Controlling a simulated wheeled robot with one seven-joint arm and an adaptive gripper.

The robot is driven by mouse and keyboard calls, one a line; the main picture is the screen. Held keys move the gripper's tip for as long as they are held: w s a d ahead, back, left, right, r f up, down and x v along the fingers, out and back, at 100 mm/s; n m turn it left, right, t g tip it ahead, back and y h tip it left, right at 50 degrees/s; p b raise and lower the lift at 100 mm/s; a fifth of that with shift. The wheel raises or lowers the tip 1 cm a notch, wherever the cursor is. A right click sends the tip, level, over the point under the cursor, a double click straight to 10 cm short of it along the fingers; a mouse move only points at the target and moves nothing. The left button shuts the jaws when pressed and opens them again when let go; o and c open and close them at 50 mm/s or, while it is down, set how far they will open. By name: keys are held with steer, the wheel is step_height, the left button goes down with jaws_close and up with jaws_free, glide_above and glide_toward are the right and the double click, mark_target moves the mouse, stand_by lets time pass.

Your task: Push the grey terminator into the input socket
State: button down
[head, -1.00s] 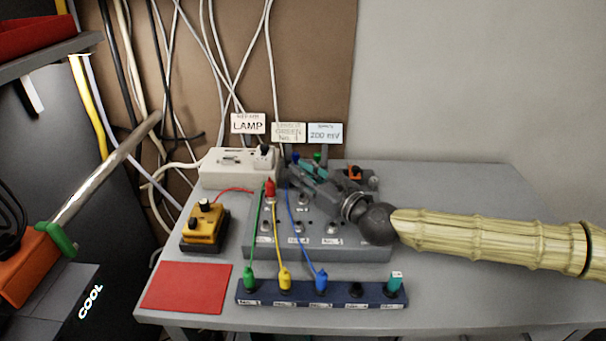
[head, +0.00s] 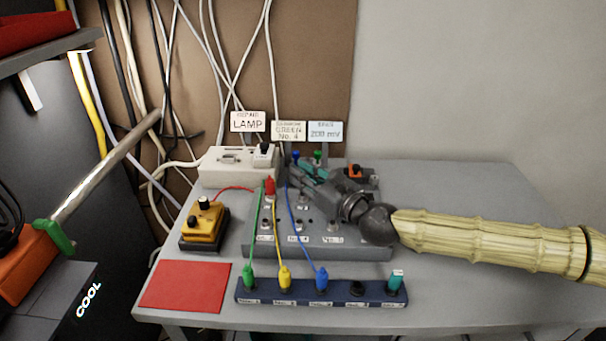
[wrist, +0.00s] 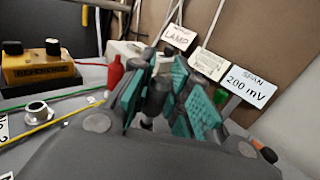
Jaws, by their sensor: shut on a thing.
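My gripper (head: 302,170) is over the back part of the grey panel box (head: 375,253). In the wrist view its teal-padded fingers (wrist: 158,98) are closed around a dark grey cylindrical piece, the grey terminator (wrist: 156,92). The terminator is hidden in the head view by the fingers. Several metal sockets (head: 303,201) show on the panel's top; one shows large in the wrist view (wrist: 38,111). The input socket cannot be picked out, and the gripper covers part of the panel.
A red plug (head: 270,188) stands left of my gripper. Green, yellow and blue leads run to the blue strip (head: 340,299) in front. A yellow box (head: 203,223) and red mat (head: 187,287) lie left. Label cards (head: 325,131) stand behind. The table's right side (head: 480,190) is clear.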

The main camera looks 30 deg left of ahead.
steer(key=shift+f+b, duration=0.5)
steer(key=shift+f, duration=0.15)
steer(key=shift+r, duration=0.2)
steer(key=shift+r+p, duration=0.3)
steer(key=shift+r, duration=0.05)
steer(key=shift+b, duration=0.35)
stand_by(1.9)
steer(key=shift+f+b, duration=0.45)
steer(key=shift+f, duration=0.1)
steer(key=c, duration=1.3)
jaws_free()
steer(key=shift+f, duration=0.1)
steer(key=v, duration=1.2)
steer(key=shift+r, duration=0.25)
